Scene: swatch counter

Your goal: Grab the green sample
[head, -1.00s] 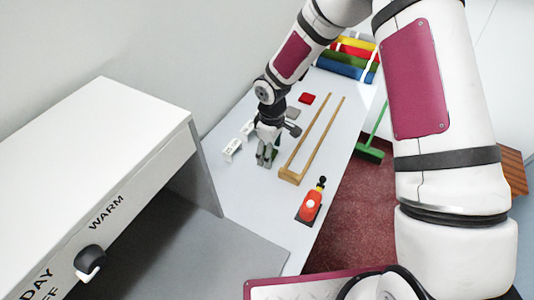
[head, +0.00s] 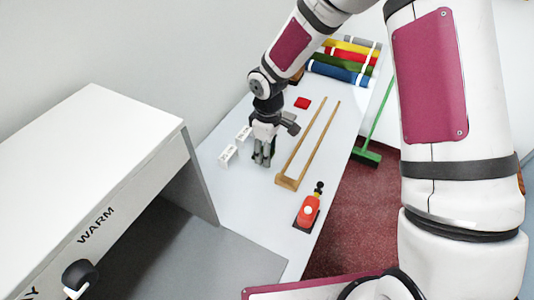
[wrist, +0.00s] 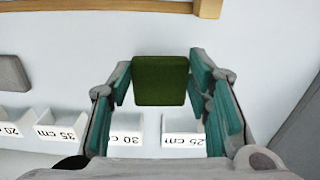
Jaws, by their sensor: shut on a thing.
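The green sample (wrist: 160,80) is a dark green square block in the wrist view. It sits between the two fingers of my gripper (wrist: 161,84), with a finger pad against each side. My gripper is shut on it. The green sample is hidden behind the fingers there. I cannot tell whether it is clear of the counter.
White label stands (head: 227,155) are left of my gripper. A red sample (head: 302,102) and fabric rolls (head: 340,73) lie farther back. A grey sample (wrist: 14,73) shows in the wrist view.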

